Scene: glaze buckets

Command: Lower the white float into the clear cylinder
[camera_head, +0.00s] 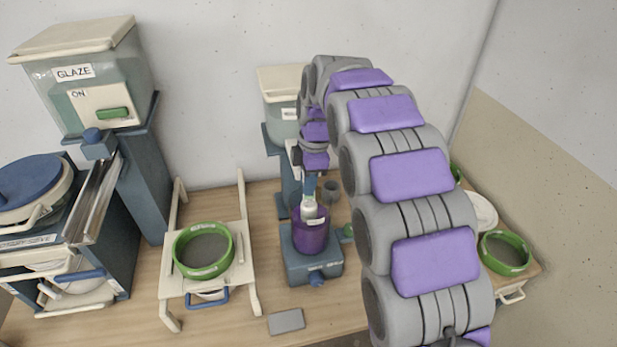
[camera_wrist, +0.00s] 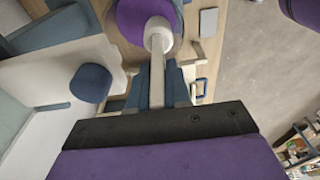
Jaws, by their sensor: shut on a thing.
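The white float (camera_head: 309,210) hangs upright under my gripper (camera_head: 309,187), at the mouth of the clear cylinder. The cylinder (camera_head: 311,240) looks purple from its contents and stands on a blue-grey base. In the wrist view the float's round white body (camera_wrist: 157,33) and thin pale stem show, with purple cylinder contents (camera_wrist: 136,20) behind it. My gripper's blue fingers (camera_wrist: 160,85) are shut on the stem. The float overlaps the cylinder's opening in both views; I cannot tell how far its lower end is inside.
A green-rimmed sieve (camera_head: 204,251) on a cream stand is left of the cylinder. A grey slab (camera_head: 286,321) lies in front. A small grey cup (camera_head: 331,190) is close behind, right. The glaze tank (camera_head: 85,85) stands far left; another green ring (camera_head: 505,253) is at right.

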